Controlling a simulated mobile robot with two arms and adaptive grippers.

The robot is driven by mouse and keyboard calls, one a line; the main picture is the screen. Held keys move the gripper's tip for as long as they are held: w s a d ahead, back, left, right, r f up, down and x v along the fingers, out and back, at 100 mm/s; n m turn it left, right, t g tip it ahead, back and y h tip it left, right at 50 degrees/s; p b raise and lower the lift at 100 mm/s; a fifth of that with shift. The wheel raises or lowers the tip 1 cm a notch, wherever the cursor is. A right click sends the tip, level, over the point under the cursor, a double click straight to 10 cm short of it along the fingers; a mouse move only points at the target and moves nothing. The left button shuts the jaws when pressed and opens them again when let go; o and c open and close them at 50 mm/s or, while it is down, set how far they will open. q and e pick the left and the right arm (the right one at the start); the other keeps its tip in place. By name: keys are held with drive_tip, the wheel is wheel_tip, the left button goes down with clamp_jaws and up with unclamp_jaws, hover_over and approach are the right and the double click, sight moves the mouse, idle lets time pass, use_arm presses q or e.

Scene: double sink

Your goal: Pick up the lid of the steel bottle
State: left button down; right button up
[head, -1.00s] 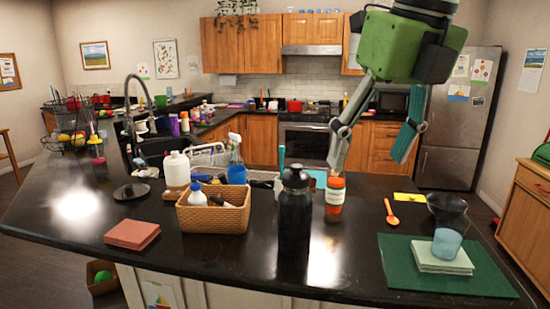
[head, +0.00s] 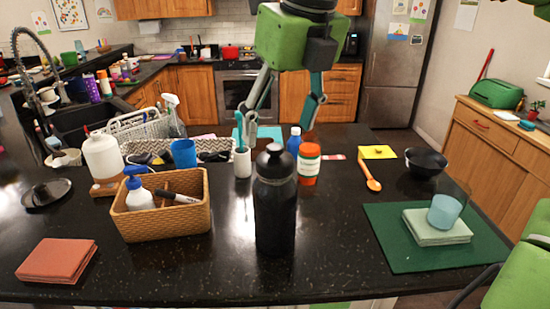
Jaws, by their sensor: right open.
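The dark bottle (head: 275,217) stands upright near the front of the black counter. Its rounded black lid (head: 275,161) sits on top. My right gripper (head: 272,122) hangs from the top of the head view, fingers pointing down and spread apart, with nothing between them. In the picture its fingertips are above the lid, apart from it; the exact distance is hard to judge. My left gripper is not in view.
An orange-red jar (head: 309,165), a blue-capped bottle (head: 294,142) and a white cup with a toothbrush (head: 242,162) are close behind. A green mat (head: 400,245) lies right.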

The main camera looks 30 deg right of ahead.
sight(276, 147)
drive_tip(key=shift+w+f, duration=0.55)
drive_tip(key=shift+f, duration=0.3)
drive_tip(key=p+x, duration=0.1)
drive_tip(key=x, duration=0.1)
drive_tip(key=d+p+x, duration=0.1)
drive_tip(key=x, duration=0.1)
drive_tip(key=shift+w+f, duration=0.2)
drive_tip(key=shift+f, duration=0.1)
drive_tip(key=shift+w+f, duration=0.15)
drive_tip(key=shift+f, duration=0.05)
drive_tip(key=shift+a, duration=0.15)
drive_tip(key=c, duration=0.4)
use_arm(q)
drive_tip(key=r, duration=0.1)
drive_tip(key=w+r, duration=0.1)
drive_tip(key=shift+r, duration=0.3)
use_arm(e)
drive_tip(key=c, duration=0.8)
